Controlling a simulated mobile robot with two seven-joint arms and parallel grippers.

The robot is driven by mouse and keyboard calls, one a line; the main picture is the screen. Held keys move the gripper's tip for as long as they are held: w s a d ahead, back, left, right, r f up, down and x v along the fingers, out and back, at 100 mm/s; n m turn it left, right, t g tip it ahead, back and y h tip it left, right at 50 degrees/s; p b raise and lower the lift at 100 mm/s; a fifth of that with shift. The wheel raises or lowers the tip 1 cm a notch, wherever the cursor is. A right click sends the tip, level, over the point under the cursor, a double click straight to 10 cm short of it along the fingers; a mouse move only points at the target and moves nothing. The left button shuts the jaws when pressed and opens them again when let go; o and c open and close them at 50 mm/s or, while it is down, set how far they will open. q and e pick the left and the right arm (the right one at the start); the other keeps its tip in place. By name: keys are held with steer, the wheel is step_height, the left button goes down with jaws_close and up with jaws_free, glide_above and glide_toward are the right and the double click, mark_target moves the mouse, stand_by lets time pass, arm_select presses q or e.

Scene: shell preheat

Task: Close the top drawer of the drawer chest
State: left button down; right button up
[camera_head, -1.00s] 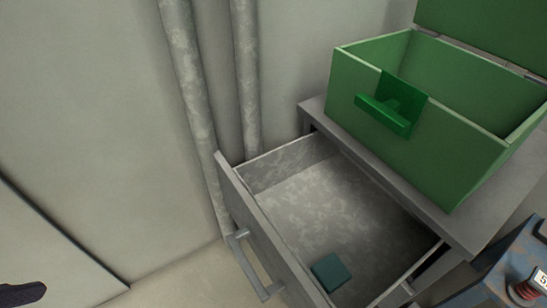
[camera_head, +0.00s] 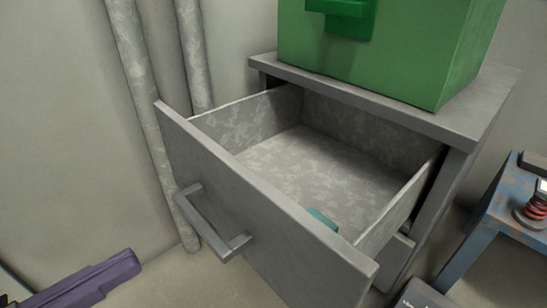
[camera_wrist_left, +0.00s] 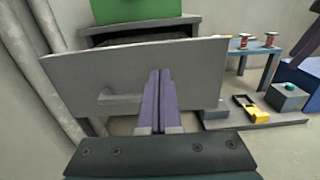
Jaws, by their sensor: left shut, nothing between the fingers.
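The grey drawer chest (camera_head: 455,125) has its top drawer (camera_head: 262,215) pulled far out, toward the lower left in the head view. Its front panel carries a bar handle (camera_head: 212,228). A small teal block (camera_head: 322,219) lies inside, mostly hidden by the front panel. My left gripper (camera_head: 130,262), with purple fingers, is at the lower left, apart from the drawer front. In the left wrist view the fingers (camera_wrist_left: 160,78) are shut and empty, pointing at the drawer front (camera_wrist_left: 195,75), with the handle (camera_wrist_left: 120,97) to their left. My right gripper is not in view.
A green box (camera_head: 390,50) stands on the chest top. Two pipes (camera_head: 140,90) run up the wall on the left. A blue table (camera_head: 500,215) with a red spring-like item (camera_head: 538,207) is at the right. Floor left of the drawer is open.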

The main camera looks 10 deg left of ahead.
mark_target(251, 188)
arm_select(q)
steer(key=b+x, duration=0.3)
steer(key=x, duration=1.1)
steer(key=shift+r, duration=0.1)
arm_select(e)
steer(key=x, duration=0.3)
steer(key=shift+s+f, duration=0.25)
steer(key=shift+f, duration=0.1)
arm_select(q)
steer(key=shift+a, duration=0.1)
steer(key=shift+b, duration=0.3)
